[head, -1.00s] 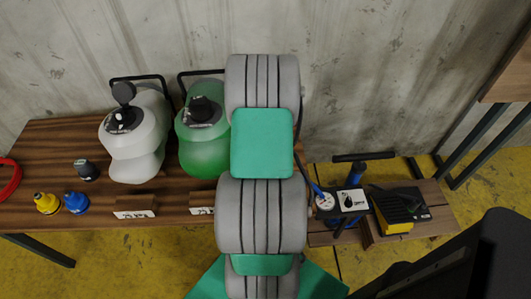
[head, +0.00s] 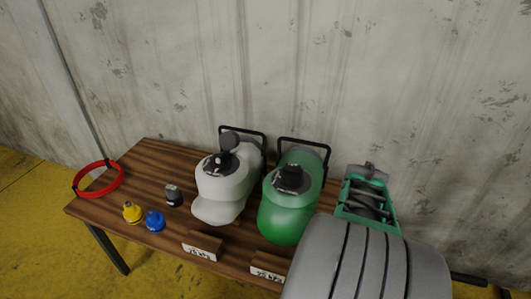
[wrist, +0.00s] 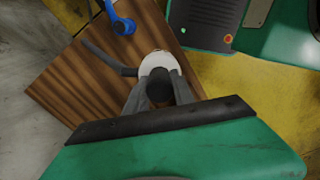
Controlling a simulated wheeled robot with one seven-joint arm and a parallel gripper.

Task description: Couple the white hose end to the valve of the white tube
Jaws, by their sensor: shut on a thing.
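The white tube (head: 222,203) stands on the wooden bench in the head view, with its dark valve (head: 220,162) on top and a round dark cap beside the valve. My gripper (head: 368,195) is to the right of it, beyond the green tube (head: 285,220), partly hidden by my grey arm. In the wrist view my gripper (wrist: 161,82) is shut on what looks like the white hose end (wrist: 157,61), with a dark core between the fingers and a dark hose-like piece to its left. The hose end cannot be made out in the head view.
A yellow cap (head: 132,212), a blue cap (head: 155,221), a dark grey cap (head: 173,195) and a red ring (head: 98,178) lie on the bench's left. Small label blocks (head: 203,246) stand at its front edge. A blue part (wrist: 122,25) shows in the wrist view.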

